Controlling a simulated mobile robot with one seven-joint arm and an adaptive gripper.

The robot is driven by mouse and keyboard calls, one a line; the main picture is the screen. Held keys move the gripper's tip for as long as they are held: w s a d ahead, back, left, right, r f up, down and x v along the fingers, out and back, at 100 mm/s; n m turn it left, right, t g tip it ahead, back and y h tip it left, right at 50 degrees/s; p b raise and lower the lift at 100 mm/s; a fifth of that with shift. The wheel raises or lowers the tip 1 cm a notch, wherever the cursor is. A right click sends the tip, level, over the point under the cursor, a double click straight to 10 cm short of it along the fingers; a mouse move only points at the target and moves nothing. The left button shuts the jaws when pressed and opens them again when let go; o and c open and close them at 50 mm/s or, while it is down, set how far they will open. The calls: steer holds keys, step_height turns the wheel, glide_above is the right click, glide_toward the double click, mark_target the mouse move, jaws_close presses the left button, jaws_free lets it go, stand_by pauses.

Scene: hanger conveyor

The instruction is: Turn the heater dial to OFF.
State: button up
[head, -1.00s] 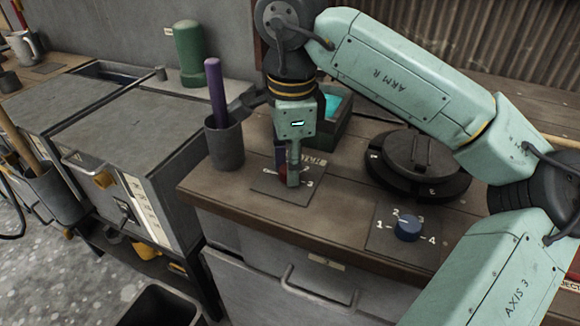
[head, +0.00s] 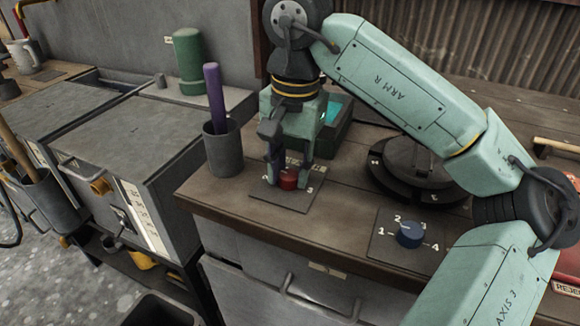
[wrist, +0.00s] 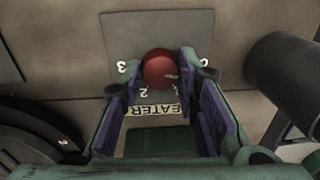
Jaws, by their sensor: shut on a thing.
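The heater dial is a red round knob (head: 288,179) on a dark square plate (head: 268,205) on the wooden bench. The "HEATER" label shows beside it in the wrist view (wrist: 153,110), with the numbers 2 and 3 near the knob. My gripper (head: 288,181) points down at the dial. Its fingers sit on either side of the red knob and are shut on it; the knob also shows between the fingertips in the wrist view (wrist: 161,69). The knob's pointer and any OFF mark cannot be made out.
A blue dial (head: 410,234) marked 1 to 4 sits to the right. A dark round turntable (head: 405,170) is behind it. A grey cup (head: 222,150) with a purple rod stands close left of my gripper. A green bin (head: 335,128) is behind the gripper.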

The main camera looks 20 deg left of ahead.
mark_target(294, 175)
steer(key=shift+n, duration=1.2)
steer(key=o, duration=1.2)
steer(key=shift+c, duration=0.2)
step_height(294, 175, up, 12)
steer(key=shift+d, duration=0.3)
